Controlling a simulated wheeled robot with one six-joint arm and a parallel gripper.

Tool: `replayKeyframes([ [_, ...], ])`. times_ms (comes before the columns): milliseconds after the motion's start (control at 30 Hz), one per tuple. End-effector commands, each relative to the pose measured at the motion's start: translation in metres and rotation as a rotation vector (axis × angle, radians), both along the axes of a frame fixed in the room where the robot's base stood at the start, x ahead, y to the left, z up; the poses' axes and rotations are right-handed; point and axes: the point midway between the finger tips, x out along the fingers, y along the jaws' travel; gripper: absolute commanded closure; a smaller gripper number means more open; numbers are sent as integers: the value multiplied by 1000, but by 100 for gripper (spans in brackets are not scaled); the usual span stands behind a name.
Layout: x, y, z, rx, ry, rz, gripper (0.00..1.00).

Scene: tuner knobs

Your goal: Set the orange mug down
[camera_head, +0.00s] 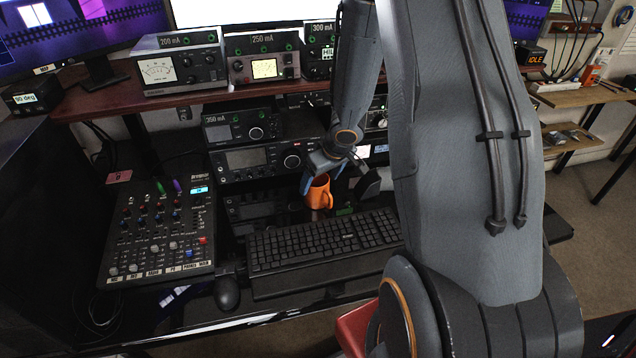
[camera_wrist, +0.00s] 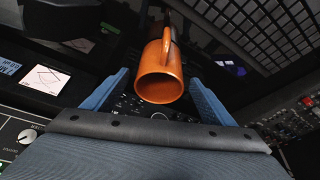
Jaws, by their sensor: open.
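The orange mug (camera_head: 319,192) stands upright on the desk just behind the black keyboard, with its handle toward the right in the head view. My gripper (camera_head: 324,181) is right at the mug, at its upper part, and partly covers it. In the wrist view the mug (camera_wrist: 160,74) appears between and ahead of the two blue fingers (camera_wrist: 157,95). The fingers are spread apart with gaps on both sides of the mug, so the gripper is open. The mug's base is partly hard to make out against the dark desk.
The keyboard (camera_head: 322,240) lies close in front of the mug. A mixer (camera_head: 158,232) and a mouse (camera_head: 227,292) are to the left. Stacked radio units (camera_head: 262,160) stand behind. My arm hides much of the right side.

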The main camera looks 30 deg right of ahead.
Motion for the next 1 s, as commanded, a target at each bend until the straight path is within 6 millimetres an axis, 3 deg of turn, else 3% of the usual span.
replayKeyframes([
  [100, -11, -3, 30, 0, -1, -1, 22],
  [300, -24, -5, 61, 0, 0, 0, 22],
  [667, -32, -5, 87, -13, -8, -9, 22],
  [867, -40, 5, 130, -99, -34, -79, 22],
  [1000, -68, 22, 162, -148, -5, -142, 22],
])
